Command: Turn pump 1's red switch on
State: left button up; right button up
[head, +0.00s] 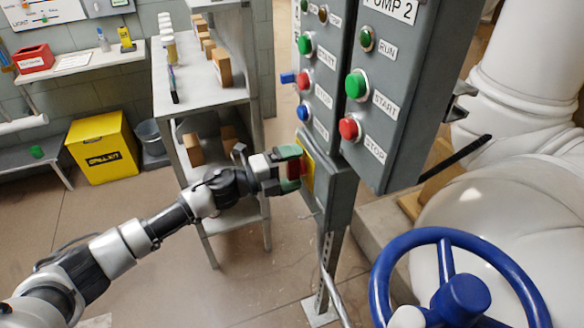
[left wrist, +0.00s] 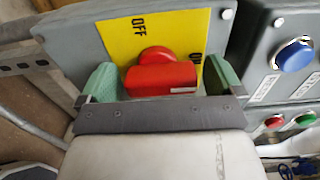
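The red switch (left wrist: 160,78) is a red rotary handle on a yellow plate (left wrist: 128,42) marked OFF and ON. The plate is on a grey box (head: 340,190) below a button panel. A short white mark shows at the handle's right end in the left wrist view. My left gripper (head: 292,168) is at the switch, its green fingertips (left wrist: 162,82) on either side of the handle. The fingers are apart, with a thin gap visible at the right one; contact at the left is unclear. My right gripper is out of view.
Just above is a button panel (head: 320,75) with green, red and blue buttons; the pump 2 panel (head: 385,90) stands to its right. A blue handwheel (head: 462,295) and white pipes are at right. A shelf rack (head: 215,95) and yellow bin (head: 103,148) stand behind the arm.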

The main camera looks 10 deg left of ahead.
pick_arm(q)
jog(key=b+v, duration=0.1)
jog(key=v, duration=1)
jog(key=shift+b, duration=0.4)
jog(key=shift+d, duration=0.1)
jog(key=w+a+f+n+t+y+p, duration=0.15)
jog(key=a+f+n+y, duration=0.35)
jog(key=f, duration=0.5)
jog(key=a+f+n+t+y+p, duration=0.1)
jog(key=a+f+n+t+y, duration=0.15)
jog(key=f+n, duration=0.6)
jog(key=s+a+f+n+g+y, duration=0.1)
jog(key=s+f+n+g+y, duration=0.15)
jog(key=s+f, duration=0.4)
jog(key=s+a+f+n+g+y, duration=0.1)
jog(key=s+f+n+y, duration=0.25)
jog(key=f, duration=0.65)
jog(key=s+f+n+g+y+p, duration=0.1)
jog(key=s+f+n+g, duration=0.1)
jog(key=s+f, duration=0.5)
jog(key=s+f+n+g+p, duration=0.15)
jog(key=s+f, duration=0.25)
jog(key=s, duration=0.5)
jog(key=s+d+f+n+g, duration=0.2)
jog(key=s+d+f+g, duration=0.1)
jog(key=s, duration=0.7)
jog(key=s+d+f+n+g, duration=0.2)
jog(key=s+d+f+g, duration=0.1)
jog(key=s, duration=0.8)
jog(key=shift+d, duration=0.25)
